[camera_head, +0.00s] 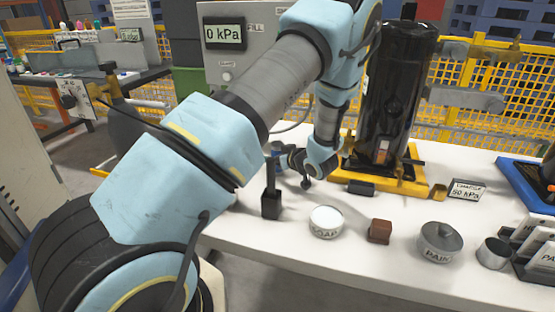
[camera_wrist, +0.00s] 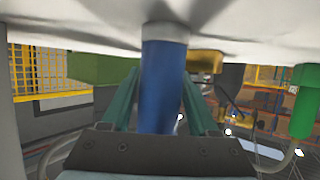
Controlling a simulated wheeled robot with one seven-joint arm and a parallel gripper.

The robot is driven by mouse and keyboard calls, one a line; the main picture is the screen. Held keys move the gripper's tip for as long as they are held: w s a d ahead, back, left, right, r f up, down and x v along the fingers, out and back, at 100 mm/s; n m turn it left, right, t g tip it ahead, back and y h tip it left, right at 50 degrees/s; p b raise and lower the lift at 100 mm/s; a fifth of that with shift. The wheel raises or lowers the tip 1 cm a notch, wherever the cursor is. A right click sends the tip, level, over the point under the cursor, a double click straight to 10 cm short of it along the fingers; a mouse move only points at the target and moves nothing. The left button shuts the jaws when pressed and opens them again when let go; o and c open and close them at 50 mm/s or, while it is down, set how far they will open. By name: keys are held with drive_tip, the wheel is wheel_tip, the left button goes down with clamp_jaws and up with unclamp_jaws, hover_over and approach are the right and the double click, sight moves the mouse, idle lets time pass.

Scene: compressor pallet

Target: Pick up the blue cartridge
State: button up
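The blue cartridge (camera_wrist: 163,85) fills the middle of the wrist view, a blue cylinder with a pale end (camera_wrist: 165,32) against the white surface at the top of that view. My gripper (camera_wrist: 162,80) has one green finger close along each side of it. Whether the fingers press on it or stand just clear cannot be told. In the head view my gripper (camera_head: 289,156) is low over the white table, left of the black compressor (camera_head: 393,95). A small blue part of the cartridge (camera_head: 278,147) shows at its end. My arm covers much of the area around it.
The white table (camera_head: 285,240) holds a dark post on a block (camera_head: 271,205), a round SOAP tin (camera_head: 326,221), a brown block (camera_head: 380,231) and a PAIK tin (camera_head: 439,241). The compressor's yellow pallet (camera_head: 350,174) and a 0 kPa panel (camera_head: 224,33) stand behind.

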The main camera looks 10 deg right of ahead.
clamp_jaws()
drive_tip(key=shift+r, duration=0.1)
idle(0.4)
